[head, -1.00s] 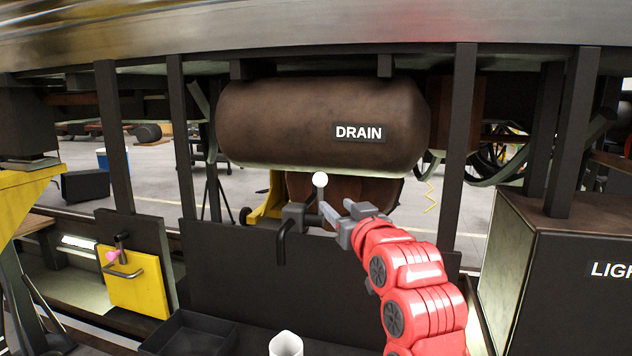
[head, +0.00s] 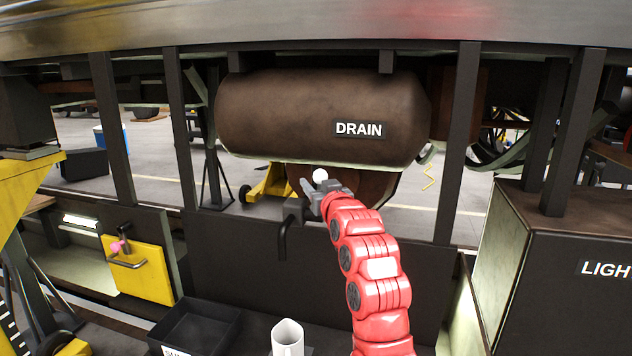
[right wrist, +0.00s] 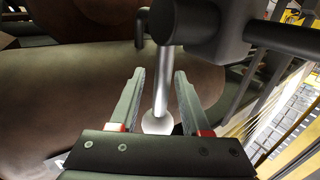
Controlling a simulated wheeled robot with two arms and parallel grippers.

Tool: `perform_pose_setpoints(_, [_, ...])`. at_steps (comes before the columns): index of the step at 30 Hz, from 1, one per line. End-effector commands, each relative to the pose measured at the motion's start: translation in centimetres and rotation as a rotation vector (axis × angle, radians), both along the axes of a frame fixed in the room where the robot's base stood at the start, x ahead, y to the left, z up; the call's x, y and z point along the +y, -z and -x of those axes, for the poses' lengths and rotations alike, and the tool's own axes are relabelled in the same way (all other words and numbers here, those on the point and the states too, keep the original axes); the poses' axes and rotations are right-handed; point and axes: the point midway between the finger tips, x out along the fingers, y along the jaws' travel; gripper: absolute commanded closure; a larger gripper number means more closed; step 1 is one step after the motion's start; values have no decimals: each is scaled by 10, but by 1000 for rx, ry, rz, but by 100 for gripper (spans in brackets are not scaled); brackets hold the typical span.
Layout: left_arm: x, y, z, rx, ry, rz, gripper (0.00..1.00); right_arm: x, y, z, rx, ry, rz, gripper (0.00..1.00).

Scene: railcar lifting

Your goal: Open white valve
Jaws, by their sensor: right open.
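The white valve's round white knob (head: 320,175) shows just below the brown tank marked DRAIN (head: 300,120). In the right wrist view the valve's pale metal lever (right wrist: 165,85) runs down to the white knob (right wrist: 157,124). My right gripper (head: 311,190) is at the valve, its jaws open. In the right wrist view its two fingers (right wrist: 157,88) stand on either side of the lever, with a gap visible on both sides. The gripper hides part of the lever in the head view. My left gripper is not in view.
A dark panel (head: 225,250) with a bent black pipe stands below the valve. A yellow box (head: 138,270) with a pink knob is at the left. A black tray (head: 195,325) and a white cup (head: 287,335) are in front. A large dark box (head: 570,280) stands at the right.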

Motion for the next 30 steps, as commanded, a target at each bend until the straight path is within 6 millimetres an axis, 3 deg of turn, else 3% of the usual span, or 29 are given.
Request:
perform_pose_setpoints(6, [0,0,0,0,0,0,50,0,0,0,-1,0,0,55])
perform_pose_setpoints(14, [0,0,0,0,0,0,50,0,0,0,-1,0,0,100])
perform_pose_setpoints(30, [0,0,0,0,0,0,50,0,-1,0,-1,0,0,100])
